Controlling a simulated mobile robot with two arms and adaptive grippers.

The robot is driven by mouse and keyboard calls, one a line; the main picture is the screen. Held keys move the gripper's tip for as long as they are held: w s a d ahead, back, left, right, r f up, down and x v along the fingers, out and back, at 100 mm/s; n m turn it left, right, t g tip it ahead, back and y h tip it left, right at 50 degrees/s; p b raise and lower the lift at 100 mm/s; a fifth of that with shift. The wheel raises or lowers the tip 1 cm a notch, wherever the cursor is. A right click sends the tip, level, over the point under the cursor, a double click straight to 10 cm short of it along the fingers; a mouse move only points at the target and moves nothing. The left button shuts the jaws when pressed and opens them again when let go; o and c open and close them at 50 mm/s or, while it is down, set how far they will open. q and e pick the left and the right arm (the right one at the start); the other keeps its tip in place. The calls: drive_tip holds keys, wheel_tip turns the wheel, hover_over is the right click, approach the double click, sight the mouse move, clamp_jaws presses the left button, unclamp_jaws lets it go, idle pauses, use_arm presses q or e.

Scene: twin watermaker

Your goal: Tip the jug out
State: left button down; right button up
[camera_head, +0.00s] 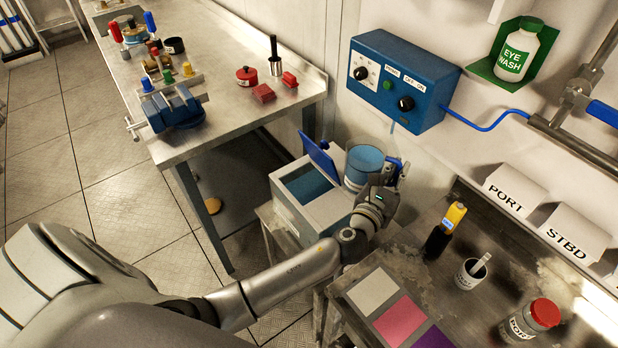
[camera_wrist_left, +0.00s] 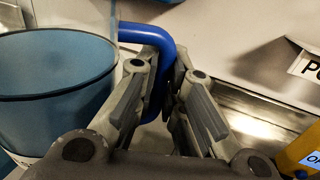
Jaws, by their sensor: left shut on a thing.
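The jug (camera_head: 362,168) is a clear, blue-tinted vessel, upright next to the open grey box below the wall unit. It fills the left of the left wrist view (camera_wrist_left: 45,85). Its blue handle (camera_wrist_left: 150,38) runs down between the fingers of my left gripper (camera_wrist_left: 165,90). My left gripper (camera_head: 393,178) is shut on the handle, at the jug's right side in the head view. The jug's lower part is partly hidden by the box and my wrist. My right gripper is in neither view.
A grey box (camera_head: 275,203) with a raised blue lid (camera_head: 320,160) holds blue liquid. A blue wall unit (camera_head: 408,80) hangs above, with a thin tube (camera_head: 392,127) below it. A yellow-black device (camera_head: 445,230), a cup (camera_head: 468,276) and a red-capped jar (camera_head: 528,322) stand on the right bench.

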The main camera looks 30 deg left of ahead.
sight(389, 158)
use_arm(q)
drive_tip(key=shift+r, duration=0.25)
drive_tip(key=shift+s+a+r+n+b, duration=0.1)
drive_tip(key=shift+a+r+n+b, duration=0.15)
drive_tip(key=shift+r+n, duration=0.3)
drive_tip(key=shift+s+a+r+n+b, duration=0.1)
drive_tip(key=shift+a+r+n+b, duration=0.05)
drive_tip(key=shift+a+r+n, duration=0.3)
drive_tip(key=shift+a+r+n+t, duration=0.2)
drive_tip(key=shift+a+r+n, duration=0.1)
drive_tip(key=shift+r+n, duration=0.3)
drive_tip(key=shift+a+r+n+t, duration=0.2)
drive_tip(key=shift+a+r+n, duration=0.15)
drive_tip(key=shift+r, duration=0.3)
drive_tip(key=shift+a+r+n, duration=0.15)
drive_tip(key=shift+r+n, duration=0.1)
drive_tip(key=shift+r, duration=0.35)
drive_tip(key=a+r+n, duration=0.4)
drive_tip(key=n, duration=0.1)
drive_tip(key=shift+s+r+t+y+b, duration=0.3)
drive_tip(key=shift+t+y+b, duration=0.1)
drive_tip(key=shift+a, duration=0.15)
drive_tip(key=shift+s+a+r+n, duration=0.1)
drive_tip(key=shift+a+r+n, duration=0.1)
drive_tip(key=shift+r+n, duration=0.35)
